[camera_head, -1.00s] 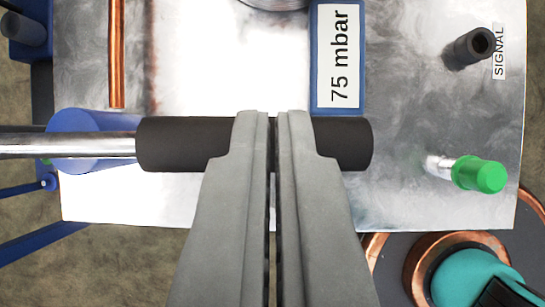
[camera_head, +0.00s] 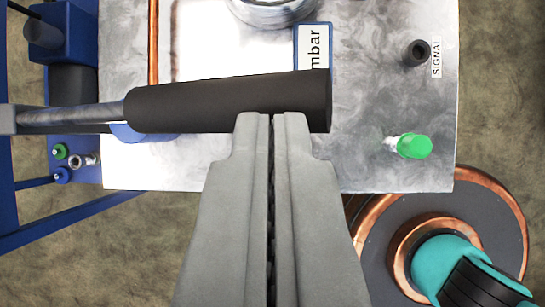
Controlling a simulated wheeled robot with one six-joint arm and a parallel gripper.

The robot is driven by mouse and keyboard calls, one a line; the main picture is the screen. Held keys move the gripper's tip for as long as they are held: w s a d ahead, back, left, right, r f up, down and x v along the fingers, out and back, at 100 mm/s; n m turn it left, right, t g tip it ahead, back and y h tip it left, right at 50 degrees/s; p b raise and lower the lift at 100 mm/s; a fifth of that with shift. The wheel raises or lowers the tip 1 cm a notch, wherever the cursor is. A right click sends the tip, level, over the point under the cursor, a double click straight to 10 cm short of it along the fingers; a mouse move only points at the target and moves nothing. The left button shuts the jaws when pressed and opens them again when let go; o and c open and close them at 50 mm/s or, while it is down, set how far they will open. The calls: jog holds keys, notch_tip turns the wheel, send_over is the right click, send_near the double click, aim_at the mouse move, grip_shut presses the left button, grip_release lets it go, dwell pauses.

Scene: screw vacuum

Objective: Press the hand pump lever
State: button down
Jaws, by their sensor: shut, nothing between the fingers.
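The hand pump lever is a metal rod with a thick black grip (camera_head: 225,100), lying almost level across the picture, its right end slightly higher. Its rod (camera_head: 75,115) runs off to the left into a grey block. My gripper (camera_head: 272,116) points up the picture from below, with both fingers shut and only a thin dark gap between them. The fingertips overlap the lower edge of the grip, towards its right end. I cannot tell whether they touch it. Nothing is held between the fingers.
Behind the lever is a metal panel (camera_head: 380,60) with a blue-framed "mbar" label (camera_head: 313,45), a black socket marked SIGNAL (camera_head: 417,52) and a green-capped knob (camera_head: 414,146). A copper-rimmed round part (camera_head: 505,215) with a teal piece (camera_head: 455,262) is at lower right. Blue frame bars (camera_head: 60,230) are at left.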

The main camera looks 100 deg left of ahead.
jog(key=shift+v, duration=2.75)
jog(key=shift+s+d, duration=0.15)
jog(key=s+r+n+t+y, duration=0.2)
jog(key=s+n+t, duration=0.3)
jog(key=s, duration=0.5)
jog(key=s+r+n+t+y, duration=0.3)
jog(key=s+n+t, duration=0.3)
jog(key=s+t, duration=0.2)
jog(key=s, duration=0.2)
jog(key=shift+s+d, duration=0.3)
jog(key=shift+d, duration=0.05)
